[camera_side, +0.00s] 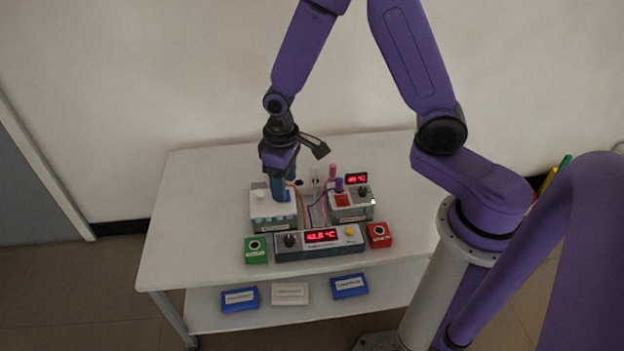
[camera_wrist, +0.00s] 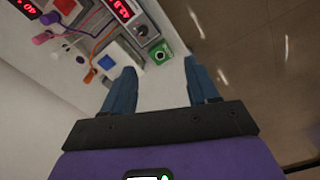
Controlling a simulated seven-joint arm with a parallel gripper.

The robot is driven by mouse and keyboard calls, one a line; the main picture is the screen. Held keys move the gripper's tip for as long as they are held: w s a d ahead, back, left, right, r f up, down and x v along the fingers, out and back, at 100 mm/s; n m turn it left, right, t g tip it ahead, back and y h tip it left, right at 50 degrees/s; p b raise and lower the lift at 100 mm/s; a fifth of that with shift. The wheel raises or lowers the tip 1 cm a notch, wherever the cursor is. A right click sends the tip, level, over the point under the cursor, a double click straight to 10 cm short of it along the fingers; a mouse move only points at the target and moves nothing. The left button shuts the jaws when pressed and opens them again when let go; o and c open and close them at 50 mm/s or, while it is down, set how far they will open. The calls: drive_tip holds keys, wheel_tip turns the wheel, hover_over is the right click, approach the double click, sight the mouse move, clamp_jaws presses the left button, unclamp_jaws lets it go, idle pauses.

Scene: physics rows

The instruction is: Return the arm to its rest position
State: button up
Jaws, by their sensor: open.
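My purple arm reaches in from the right in the side view, and my gripper (camera_side: 283,188) points down over the left device on the table. In the wrist view my gripper (camera_wrist: 163,85) shows two blue fingers spread wide apart with nothing between them. Beyond the fingers are the white table top and the floor. In the side view the fingertips overlap the white-topped device (camera_side: 273,208); I cannot tell whether they touch it.
The white table (camera_side: 190,225) carries a long display unit (camera_side: 319,243), a green box (camera_side: 256,250), a red box (camera_side: 379,235) and a right-hand device (camera_side: 350,204) with wires between. Several small boxes lie on the lower shelf. The table's left part is clear.

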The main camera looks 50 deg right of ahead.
drive_tip(key=s+d+r+n, duration=0.2)
drive_tip(key=s+r+n, duration=0.2)
drive_tip(key=s, duration=0.7)
drive_tip(key=s+d+r+n, duration=0.2)
drive_tip(key=s+r+n, duration=0.2)
drive_tip(key=s+r, duration=0.5)
drive_tip(key=s, duration=0.2)
drive_tip(key=shift+s+r+n, duration=0.25)
drive_tip(key=shift+s+n, duration=0.05)
drive_tip(key=shift+s, duration=0.05)
idle(5.5)
